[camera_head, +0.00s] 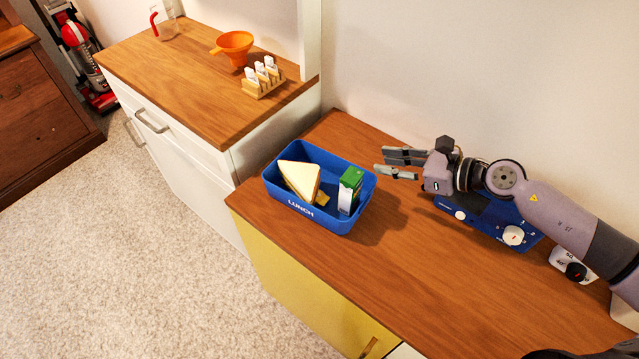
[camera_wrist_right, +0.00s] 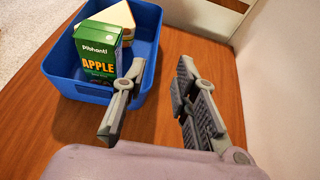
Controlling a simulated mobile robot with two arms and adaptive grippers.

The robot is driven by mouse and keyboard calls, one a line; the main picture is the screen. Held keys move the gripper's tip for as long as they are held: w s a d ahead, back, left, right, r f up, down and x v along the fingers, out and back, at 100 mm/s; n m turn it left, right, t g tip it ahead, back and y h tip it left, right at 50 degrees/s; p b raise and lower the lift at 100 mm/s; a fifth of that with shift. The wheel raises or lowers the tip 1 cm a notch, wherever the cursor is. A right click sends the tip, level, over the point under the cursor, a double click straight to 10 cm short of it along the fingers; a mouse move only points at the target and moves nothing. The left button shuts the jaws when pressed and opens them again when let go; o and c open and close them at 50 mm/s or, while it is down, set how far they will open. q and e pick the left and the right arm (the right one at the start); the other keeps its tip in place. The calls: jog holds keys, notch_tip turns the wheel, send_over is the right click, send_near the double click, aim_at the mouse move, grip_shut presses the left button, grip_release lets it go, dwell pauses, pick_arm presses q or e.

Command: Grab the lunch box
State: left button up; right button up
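The lunch box (camera_head: 300,208) is an open blue tray marked LUNCH, on the wooden top of the yellow cabinet near its left end. It holds a sandwich (camera_head: 300,178) and a green and white juice carton (camera_head: 349,190). My right gripper (camera_head: 380,164) is open and empty, just right of the box and apart from it. In the right wrist view the lunch box (camera_wrist_right: 75,83) lies ahead and left, with the apple carton (camera_wrist_right: 97,54) near its closest wall. The right gripper's fingers (camera_wrist_right: 150,115) are spread. My left gripper is not in view.
A blue appliance with white knobs (camera_head: 490,220) stands under my right arm, by the wall. A white cabinet to the left carries an orange funnel (camera_head: 236,44), a rack (camera_head: 263,80) and a jug (camera_head: 164,22). The wooden top in front of the gripper is clear.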

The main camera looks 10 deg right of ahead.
jog(key=p, duration=0.1)
send_near(340, 158)
jog(key=x, duration=0.3)
jog(key=shift+w+d+r, duration=0.1)
jog(key=shift+w, duration=0.15)
jog(key=p+x, duration=0.1)
jog(key=x, duration=0.4)
jog(key=shift+a+p, duration=0.2)
jog(key=shift+p, duration=0.2)
jog(key=shift+w+a+f, duration=0.1)
jog(key=shift+a+f, duration=0.15)
jog(key=shift+f, duration=0.05)
jog(key=shift+d, duration=0.1)
grip_shut()
jog(key=shift+r, duration=0.1)
